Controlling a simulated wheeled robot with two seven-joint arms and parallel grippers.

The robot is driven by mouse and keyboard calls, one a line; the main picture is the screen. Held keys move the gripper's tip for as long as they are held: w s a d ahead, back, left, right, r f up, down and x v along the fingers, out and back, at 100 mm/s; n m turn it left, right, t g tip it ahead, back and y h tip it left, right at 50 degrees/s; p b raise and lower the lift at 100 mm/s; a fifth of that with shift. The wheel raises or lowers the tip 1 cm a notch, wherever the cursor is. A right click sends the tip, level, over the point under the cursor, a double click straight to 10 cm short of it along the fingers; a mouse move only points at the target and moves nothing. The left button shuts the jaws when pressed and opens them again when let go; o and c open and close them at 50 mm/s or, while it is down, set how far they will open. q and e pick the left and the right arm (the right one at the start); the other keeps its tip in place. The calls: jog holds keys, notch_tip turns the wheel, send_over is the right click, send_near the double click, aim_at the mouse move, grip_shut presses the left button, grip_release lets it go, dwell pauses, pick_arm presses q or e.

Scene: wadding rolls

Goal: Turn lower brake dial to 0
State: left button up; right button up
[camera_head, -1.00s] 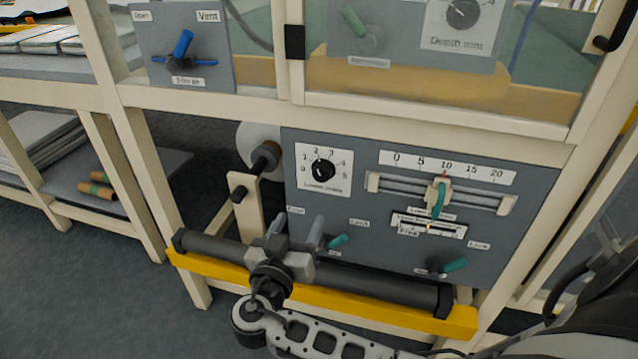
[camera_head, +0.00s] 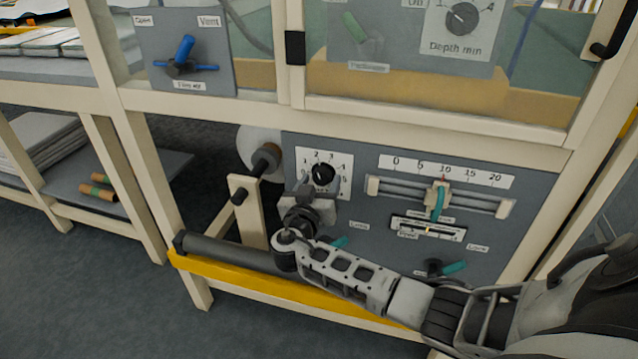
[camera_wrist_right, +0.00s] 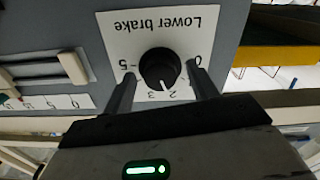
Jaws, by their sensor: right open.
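The lower brake dial (camera_head: 322,174) is a round black knob on a white plate marked 0 to 5, on the grey lower panel. In the right wrist view the dial (camera_wrist_right: 160,68) appears upside down, under the words "Lower brake", and its white pointer is near 2, on the side towards 3. My right gripper (camera_head: 320,188) is in front of the plate. In the wrist view its open fingers (camera_wrist_right: 162,88) straddle the knob, one on each side, with gaps and no clear contact. My left gripper is not in view.
A slider scale (camera_head: 440,190) and teal levers (camera_head: 455,267) sit right of the dial. A dark roller (camera_head: 240,255) and yellow bar (camera_head: 300,291) run below, in front of the panel. The cabinet's cream frame (camera_head: 350,119) crosses above.

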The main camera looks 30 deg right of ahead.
jog(key=c, duration=1)
